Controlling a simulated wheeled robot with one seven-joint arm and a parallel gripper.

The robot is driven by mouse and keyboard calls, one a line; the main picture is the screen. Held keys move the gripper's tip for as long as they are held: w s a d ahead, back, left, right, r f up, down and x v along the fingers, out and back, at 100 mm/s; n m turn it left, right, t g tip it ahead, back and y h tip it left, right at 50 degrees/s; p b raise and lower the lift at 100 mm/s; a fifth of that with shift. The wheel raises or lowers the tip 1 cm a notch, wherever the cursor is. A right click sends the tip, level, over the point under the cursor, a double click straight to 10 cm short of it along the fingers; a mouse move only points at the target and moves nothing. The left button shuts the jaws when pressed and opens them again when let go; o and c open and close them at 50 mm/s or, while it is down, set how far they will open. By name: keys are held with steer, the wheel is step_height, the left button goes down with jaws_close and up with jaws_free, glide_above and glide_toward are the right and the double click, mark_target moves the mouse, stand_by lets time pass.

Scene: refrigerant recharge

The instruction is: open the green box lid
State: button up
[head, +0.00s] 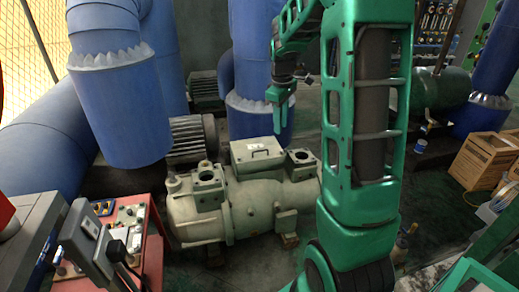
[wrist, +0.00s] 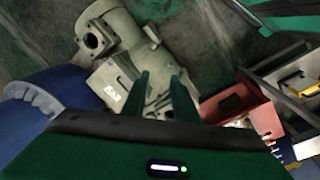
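A pale grey-green box (head: 257,155) with a flat lid and a small dark handle on its front sits on top of a pale green compressor (head: 245,205). The lid looks closed. In the wrist view, what looks like the same box (wrist: 116,86), with a white label, is left of the fingers. My green gripper (head: 278,125) hangs fingers-down above and just behind or right of the box in the head view; the exact depth is unclear. In the wrist view my gripper (wrist: 162,80) has its two fingers apart with nothing held between them.
Flanged ports (head: 208,177) rise on both sides of the box. Large blue pipes (head: 115,110) stand at the left and behind. A red cart (head: 130,215) with tools is at front left. My arm hides the compressor's right end.

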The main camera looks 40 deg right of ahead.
steer(key=w+d+f+n+t, duration=0.1)
steer(key=w+d+f+n, duration=0.35)
steer(key=w+f, duration=0.55)
steer(key=w+d+f+n, duration=0.3)
steer(key=w+f+n, duration=0.3)
steer(key=w, duration=0.6)
steer(key=shift+m, duration=0.55)
steer(key=f, duration=0.3)
steer(key=w+f, duration=0.1)
steer(key=f, duration=0.3)
steer(key=d+f, duration=0.1)
steer(key=f, duration=0.3)
steer(key=shift+w+f, duration=0.15)
steer(key=shift+w, duration=0.1)
jaws_close()
steer(key=shift+w, duration=0.1)
